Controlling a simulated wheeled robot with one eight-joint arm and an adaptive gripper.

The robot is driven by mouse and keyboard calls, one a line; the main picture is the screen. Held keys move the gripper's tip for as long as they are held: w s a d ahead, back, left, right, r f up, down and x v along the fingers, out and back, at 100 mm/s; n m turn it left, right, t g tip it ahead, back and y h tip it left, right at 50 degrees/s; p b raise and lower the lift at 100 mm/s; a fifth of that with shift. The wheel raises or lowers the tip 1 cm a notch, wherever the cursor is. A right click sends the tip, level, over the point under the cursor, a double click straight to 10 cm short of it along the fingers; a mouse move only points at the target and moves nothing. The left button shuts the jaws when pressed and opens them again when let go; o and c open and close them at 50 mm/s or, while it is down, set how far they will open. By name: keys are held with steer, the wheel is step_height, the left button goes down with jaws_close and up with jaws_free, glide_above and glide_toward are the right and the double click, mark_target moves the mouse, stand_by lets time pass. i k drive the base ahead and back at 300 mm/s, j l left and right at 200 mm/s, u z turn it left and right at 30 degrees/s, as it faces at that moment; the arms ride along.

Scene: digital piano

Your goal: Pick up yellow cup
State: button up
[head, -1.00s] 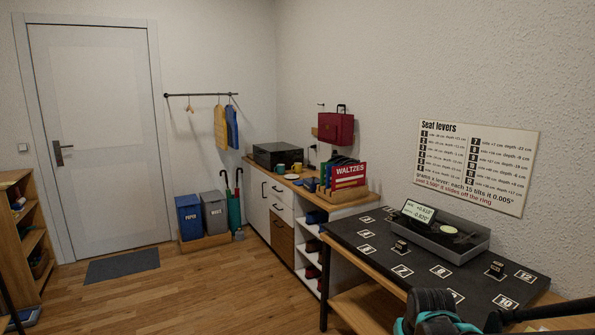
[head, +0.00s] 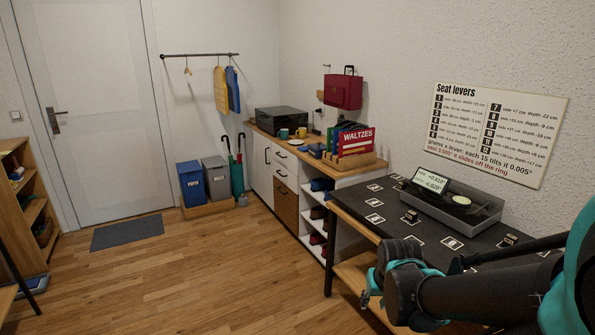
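Two small cups stand on the wooden top of the white cabinet against the back wall. The yellow cup (head: 301,132) is on the right, and a teal cup (head: 284,134) stands just left of it. Both look upright and are small and far off. My arm reaches in from the lower right of the head view. Its dark and teal end (head: 395,283) is in front of the black-topped table, far from the cups. My gripper's fingers cannot be made out, and nothing is seen held.
The black-topped table (head: 375,222) with a turntable is nearer. Bins (head: 191,183) stand left of the cabinet. The wooden floor (head: 215,265) before the cabinet is clear.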

mark_target(302, 131)
steer(key=i+j+u, duration=0.35)
steer(key=i, duration=0.55)
steer(key=i+u, duration=0.35)
steer(key=i, duration=0.55)
steer(key=i+z, duration=0.1)
steer(key=i, duration=0.55)
steer(key=i+j+z, duration=0.1)
steer(key=i, duration=0.5)
steer(key=i+j+z, duration=0.1)
steer(key=i, duration=0.55)
steer(key=j, duration=0.1)
